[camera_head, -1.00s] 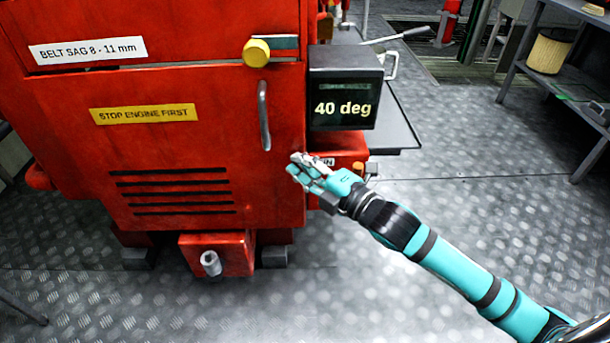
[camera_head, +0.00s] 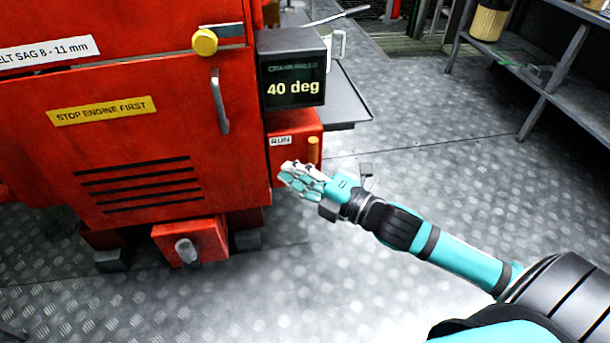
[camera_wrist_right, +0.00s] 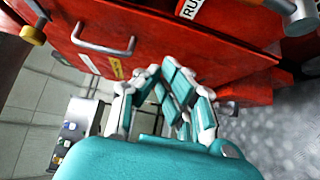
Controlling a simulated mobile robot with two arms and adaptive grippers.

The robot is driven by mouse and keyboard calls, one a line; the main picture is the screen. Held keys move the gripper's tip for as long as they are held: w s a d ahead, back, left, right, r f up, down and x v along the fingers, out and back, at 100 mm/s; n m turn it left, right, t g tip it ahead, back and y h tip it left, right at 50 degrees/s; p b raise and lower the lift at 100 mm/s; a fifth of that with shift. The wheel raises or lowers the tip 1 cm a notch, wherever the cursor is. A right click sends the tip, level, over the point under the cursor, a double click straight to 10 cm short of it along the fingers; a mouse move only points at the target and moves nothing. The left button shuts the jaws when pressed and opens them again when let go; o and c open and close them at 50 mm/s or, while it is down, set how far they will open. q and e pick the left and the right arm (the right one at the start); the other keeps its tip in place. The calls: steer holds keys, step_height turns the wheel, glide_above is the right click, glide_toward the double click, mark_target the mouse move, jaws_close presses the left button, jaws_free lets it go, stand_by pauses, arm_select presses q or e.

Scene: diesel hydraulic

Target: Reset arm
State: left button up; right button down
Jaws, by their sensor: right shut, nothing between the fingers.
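My right gripper (camera_head: 289,174) is teal and white, shut and empty. My right arm reaches in from the lower right. In the right wrist view the fingers (camera_wrist_right: 172,80) are together, with the red panel and its grey handle (camera_wrist_right: 103,42) beyond them. I cannot tell from these views how far they are from the panel. My left gripper does not show.
The machine has a door handle (camera_head: 219,101), a yellow knob (camera_head: 205,42) and a display reading "40 deg" (camera_head: 293,88). A red block with a grey peg (camera_head: 190,242) sits low in front. A metal shelf (camera_head: 560,75) stands at the right. The floor between is clear.

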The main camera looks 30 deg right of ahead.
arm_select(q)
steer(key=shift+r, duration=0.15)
arm_select(e)
steer(key=shift+v, duration=1.25)
